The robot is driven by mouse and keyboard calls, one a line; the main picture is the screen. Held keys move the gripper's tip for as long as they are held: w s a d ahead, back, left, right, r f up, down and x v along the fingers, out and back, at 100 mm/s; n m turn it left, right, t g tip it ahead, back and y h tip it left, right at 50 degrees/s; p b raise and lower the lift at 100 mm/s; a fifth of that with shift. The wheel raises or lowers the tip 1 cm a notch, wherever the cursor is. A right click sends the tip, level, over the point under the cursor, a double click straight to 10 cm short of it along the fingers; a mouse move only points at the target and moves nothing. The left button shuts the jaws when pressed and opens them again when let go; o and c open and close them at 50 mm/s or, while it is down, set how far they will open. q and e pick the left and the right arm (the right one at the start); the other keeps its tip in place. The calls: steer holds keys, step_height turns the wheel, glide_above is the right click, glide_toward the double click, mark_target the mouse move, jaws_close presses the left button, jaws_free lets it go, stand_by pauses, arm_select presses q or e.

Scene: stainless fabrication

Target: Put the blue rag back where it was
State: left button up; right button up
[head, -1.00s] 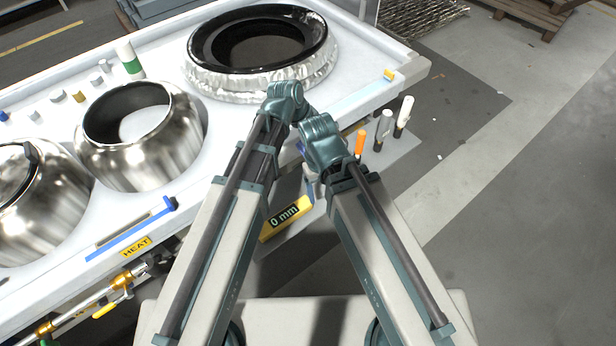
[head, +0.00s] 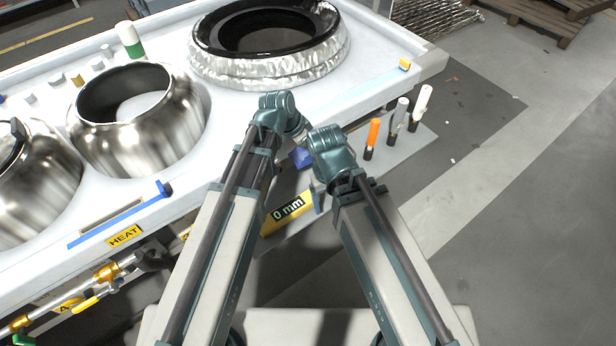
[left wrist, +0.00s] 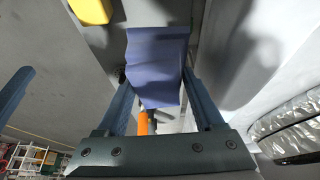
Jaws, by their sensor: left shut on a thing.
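The blue rag (left wrist: 157,65) hangs between the two fingers of my left gripper (left wrist: 158,85) in the left wrist view. The gripper is shut on it, and the rag is off the bench. In the head view a small blue piece of the rag (head: 301,158) shows between my two arms, beside the bench's near right edge. The left gripper's fingers are hidden there behind my own arm. My right gripper is hidden behind its arm links in the head view.
The white bench (head: 395,65) holds polished steel vessels (head: 135,140) and a black-rimmed ring (head: 262,68). A grey shelf (head: 412,152) beside it carries upright tools, one orange (head: 373,138). A yellow "0 mm" block (head: 288,211) is near my arms. Open floor lies right.

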arm_select(q)
steer(key=b, duration=0.4)
glide_above(308, 175)
step_height(308, 175, down, 5)
step_height(308, 175, down, 4)
steer(key=b, duration=0.4)
steer(key=shift+f, duration=0.2)
steer(key=shift+f, duration=0.2)
steer(key=o, duration=1.2)
steer(key=shift+r, duration=0.1)
